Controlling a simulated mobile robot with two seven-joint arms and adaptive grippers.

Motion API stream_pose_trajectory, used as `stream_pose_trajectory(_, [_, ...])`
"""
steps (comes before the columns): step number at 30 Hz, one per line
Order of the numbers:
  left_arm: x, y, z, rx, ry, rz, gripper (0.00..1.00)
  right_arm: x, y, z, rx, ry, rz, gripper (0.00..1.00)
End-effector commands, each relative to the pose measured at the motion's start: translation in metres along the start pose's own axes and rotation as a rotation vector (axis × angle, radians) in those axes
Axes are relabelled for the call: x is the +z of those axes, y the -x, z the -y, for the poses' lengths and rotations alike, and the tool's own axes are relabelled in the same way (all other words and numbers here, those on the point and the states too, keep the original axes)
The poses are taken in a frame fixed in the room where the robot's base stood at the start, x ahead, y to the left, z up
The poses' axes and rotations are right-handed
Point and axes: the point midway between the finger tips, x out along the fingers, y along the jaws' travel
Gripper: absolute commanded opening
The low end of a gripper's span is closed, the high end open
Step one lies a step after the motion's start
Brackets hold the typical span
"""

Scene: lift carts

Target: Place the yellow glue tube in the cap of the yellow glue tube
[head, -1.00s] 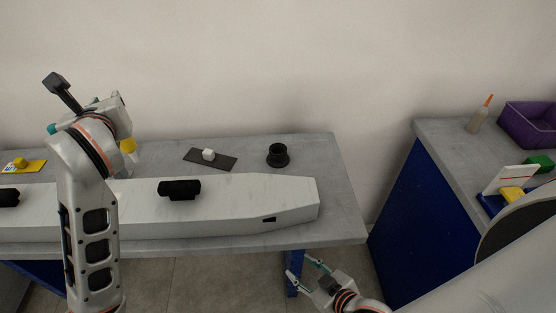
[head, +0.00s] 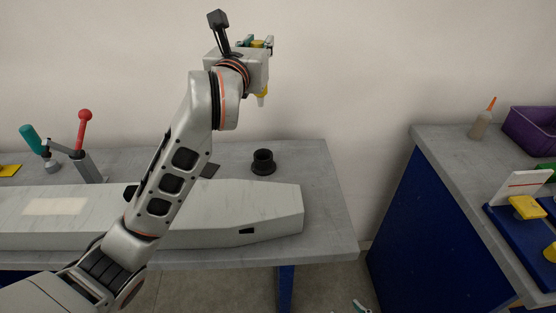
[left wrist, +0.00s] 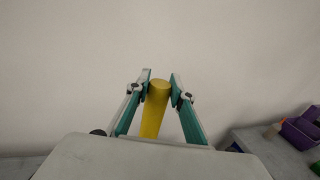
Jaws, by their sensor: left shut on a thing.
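My left gripper (head: 257,44) is raised in front of the wall, above the far side of the bench. It is shut on the yellow glue tube (head: 262,91), whose pale nozzle points down below the gripper. In the left wrist view the yellow tube (left wrist: 156,108) stands between the teal fingers (left wrist: 160,88). A black round stepped holder (head: 263,163) is on the bench below the tube, well apart from it. I see nothing I can surely name as the tube's cap. My right gripper (head: 361,305) shows only its tips at the bottom edge.
A long pale box (head: 265,205) lies along the bench. A toggle clamp with a red handle (head: 84,128) stands at the left. The right bench holds an orange-tipped bottle (head: 482,122), a purple bin (head: 530,128) and a blue tray (head: 500,224) with yellow pieces.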

Motion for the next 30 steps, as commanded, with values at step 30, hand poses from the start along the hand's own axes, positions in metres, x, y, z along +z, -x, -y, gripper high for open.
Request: stream_pose_trajectory(30, [-0.171, 0.000, 0.000, -0.001, -0.001, -0.002, 0.00, 0.009, -0.014, -0.006, 0.016, 0.025, -0.008, 0.40])
